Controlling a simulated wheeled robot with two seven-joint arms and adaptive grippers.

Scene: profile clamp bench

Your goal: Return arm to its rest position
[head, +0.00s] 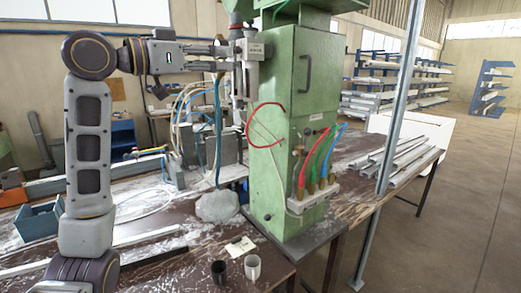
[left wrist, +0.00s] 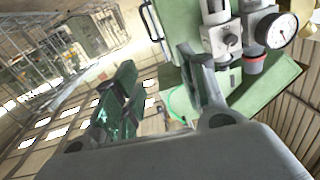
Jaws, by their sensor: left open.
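My left arm (head: 88,150) rises at the left of the head view, bends at the top and reaches level to the right. Its gripper (head: 228,49) is high up, in front of or beside the upper part of the green machine (head: 285,125); the exact gap cannot be told. In the left wrist view the two fingers of the gripper (left wrist: 158,68) stand apart with nothing between them. The machine's grey fittings and round dial gauge (left wrist: 277,30) show just beyond the right finger. My right gripper is in neither view.
The workbench (head: 190,240) carries a dark cup (head: 219,272), a white cup (head: 253,267), a blue bin (head: 38,220) and hoses. Metal profiles (head: 405,158) lie at the right of the bench by a grey post (head: 400,110). Open floor (head: 450,225) lies further right.

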